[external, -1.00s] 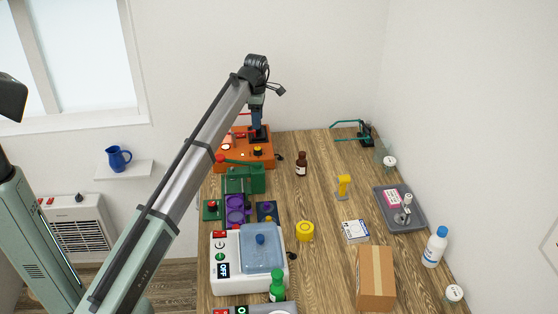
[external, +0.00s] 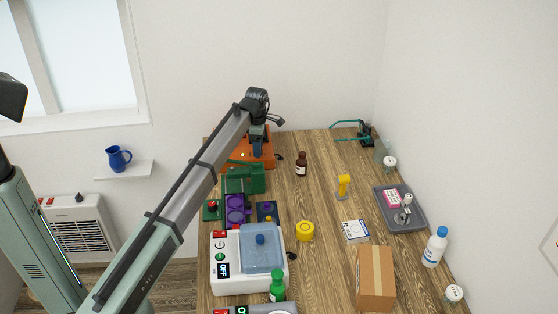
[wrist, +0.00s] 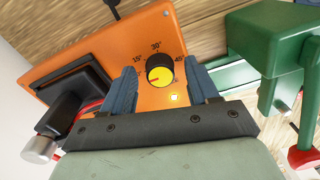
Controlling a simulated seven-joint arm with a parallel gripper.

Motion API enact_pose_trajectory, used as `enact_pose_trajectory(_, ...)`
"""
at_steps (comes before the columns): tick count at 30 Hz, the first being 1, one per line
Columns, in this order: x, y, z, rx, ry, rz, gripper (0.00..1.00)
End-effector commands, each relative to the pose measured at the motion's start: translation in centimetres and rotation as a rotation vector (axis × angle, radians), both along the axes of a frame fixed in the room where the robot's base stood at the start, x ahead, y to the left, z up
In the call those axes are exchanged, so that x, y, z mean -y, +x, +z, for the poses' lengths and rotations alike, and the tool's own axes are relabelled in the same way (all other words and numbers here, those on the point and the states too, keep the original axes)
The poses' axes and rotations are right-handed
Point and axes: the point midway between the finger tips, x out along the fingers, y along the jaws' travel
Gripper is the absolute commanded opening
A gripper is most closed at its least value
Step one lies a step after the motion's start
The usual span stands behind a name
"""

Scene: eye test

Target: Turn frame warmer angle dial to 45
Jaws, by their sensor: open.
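The frame warmer is an orange box (external: 268,160) at the far left end of the table, and its orange face (wrist: 100,50) fills much of the wrist view. Its angle dial (wrist: 160,72) is a round yellow knob with a black rim, with marks 15°, 30° and 45 around its top. A small red pointer on the knob points left, below the 15° mark. My gripper (wrist: 160,67) is open, its blue fingers on either side of the dial with gaps. In the external view my gripper (external: 257,148) is over the box and hides the dial.
A glowing square light (wrist: 174,97) is just below the dial. A black part with a silver knob (wrist: 40,149) is at the left of the box. A green device (external: 243,179) stands close in front, and a brown bottle (external: 301,164) stands to the right.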

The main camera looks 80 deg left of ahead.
Motion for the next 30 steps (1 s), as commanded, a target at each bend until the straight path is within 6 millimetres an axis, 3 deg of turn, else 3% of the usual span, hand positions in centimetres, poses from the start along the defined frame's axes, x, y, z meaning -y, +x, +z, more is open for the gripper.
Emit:
enact_pose_trajectory(6, -0.01, 0.0, -0.01, 0.0, 0.0, 0.0, 0.58)
enact_pose_trajectory(23, 0.0, 0.0, 0.0, 0.0, 0.0, 0.0, 0.05)
enact_pose_trajectory(30, 0.02, 0.0, 0.0, -0.001, -0.001, -0.018, 0.03)
